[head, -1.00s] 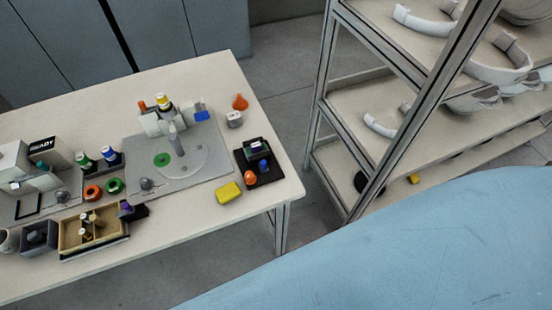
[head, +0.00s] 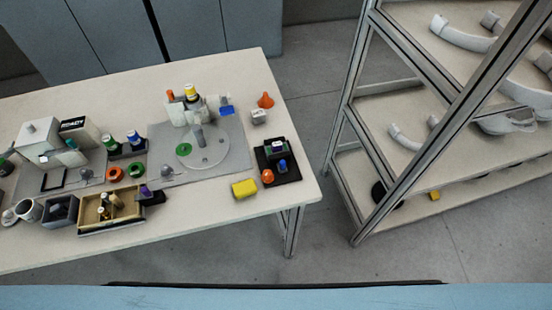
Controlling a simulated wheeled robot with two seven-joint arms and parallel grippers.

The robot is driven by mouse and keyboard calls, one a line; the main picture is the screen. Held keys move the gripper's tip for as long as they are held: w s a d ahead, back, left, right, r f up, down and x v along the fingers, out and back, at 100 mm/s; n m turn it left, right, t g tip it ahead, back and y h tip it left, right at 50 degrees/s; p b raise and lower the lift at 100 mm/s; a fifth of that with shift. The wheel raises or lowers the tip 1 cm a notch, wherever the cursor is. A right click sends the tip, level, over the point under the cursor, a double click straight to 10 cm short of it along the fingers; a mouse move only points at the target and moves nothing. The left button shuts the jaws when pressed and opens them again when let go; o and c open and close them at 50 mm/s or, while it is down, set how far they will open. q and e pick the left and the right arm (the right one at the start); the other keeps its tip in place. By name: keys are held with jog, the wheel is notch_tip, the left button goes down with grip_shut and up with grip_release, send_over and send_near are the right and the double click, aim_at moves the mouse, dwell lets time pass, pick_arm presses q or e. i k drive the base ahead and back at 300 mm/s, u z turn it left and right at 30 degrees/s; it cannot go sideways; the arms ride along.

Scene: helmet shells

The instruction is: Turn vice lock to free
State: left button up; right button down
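No part is clearly readable as the vice or its lock at this size. A small grey knob-like part (head: 165,172) sits at the plate's left edge, and a similar one (head: 85,175) stands further left. Whether either belongs to a vice lock, and how it is turned, I cannot tell. Neither of my grippers is in view.
The workbench (head: 262,80) also holds a yellow block (head: 244,189), a black tray (head: 293,174), a wooden box (head: 83,222) with small items, and orange (head: 115,174) and green rings. A metal-framed shelf (head: 350,120) with white shells stands right. Floor (head: 310,100) shows between bench and shelf.

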aim_at(267, 177)
jog(key=z, duration=0.1)
jog(key=k, duration=1)
jog(key=u, duration=1.2)
jog(key=i, duration=0.7)
jog(key=z, duration=0.65)
jog(key=i, duration=0.6)
jog(key=z, duration=0.6)
